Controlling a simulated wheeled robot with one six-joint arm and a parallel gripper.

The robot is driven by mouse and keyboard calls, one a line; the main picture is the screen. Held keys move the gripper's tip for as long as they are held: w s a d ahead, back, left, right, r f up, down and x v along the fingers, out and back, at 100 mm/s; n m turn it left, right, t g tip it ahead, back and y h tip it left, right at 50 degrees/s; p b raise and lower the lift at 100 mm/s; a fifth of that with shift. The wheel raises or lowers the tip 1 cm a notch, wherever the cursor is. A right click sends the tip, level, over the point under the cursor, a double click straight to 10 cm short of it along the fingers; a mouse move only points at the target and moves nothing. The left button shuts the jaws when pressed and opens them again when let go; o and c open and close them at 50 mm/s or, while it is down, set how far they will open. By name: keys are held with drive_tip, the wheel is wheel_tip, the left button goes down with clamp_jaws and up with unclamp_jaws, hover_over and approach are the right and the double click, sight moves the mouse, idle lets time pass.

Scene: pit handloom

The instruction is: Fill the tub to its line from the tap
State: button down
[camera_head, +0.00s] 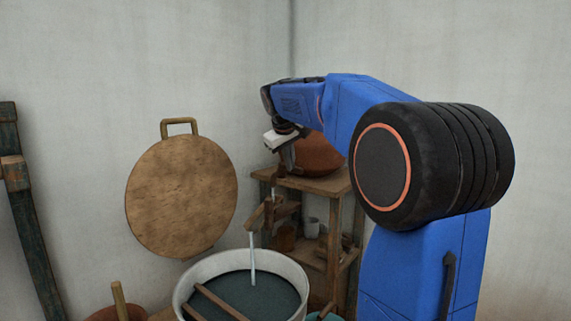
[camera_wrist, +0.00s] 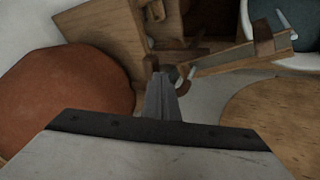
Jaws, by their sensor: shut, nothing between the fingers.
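A pale round tub (camera_head: 182,290) stands at the bottom of the head view, with dark blue-green liquid (camera_head: 265,287) inside. A thin pale stream (camera_head: 252,262) runs down into it from the wooden tap spout (camera_head: 262,213). In the wrist view the spout (camera_wrist: 235,60) reaches right towards the tub (camera_wrist: 293,58), whose edge shows at the upper right. My gripper (camera_head: 275,188) points down just above the tap. In the wrist view my gripper (camera_wrist: 160,78) is shut and empty, close to the tap's base. I cannot make out the fill line.
A round wooden lid (camera_head: 180,195) hangs on the left wall. A wooden stick (camera_head: 222,303) crosses the tub.

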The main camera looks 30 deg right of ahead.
drive_tip(key=shift+s+d, duration=0.1)
drive_tip(key=shift+d, duration=0.7)
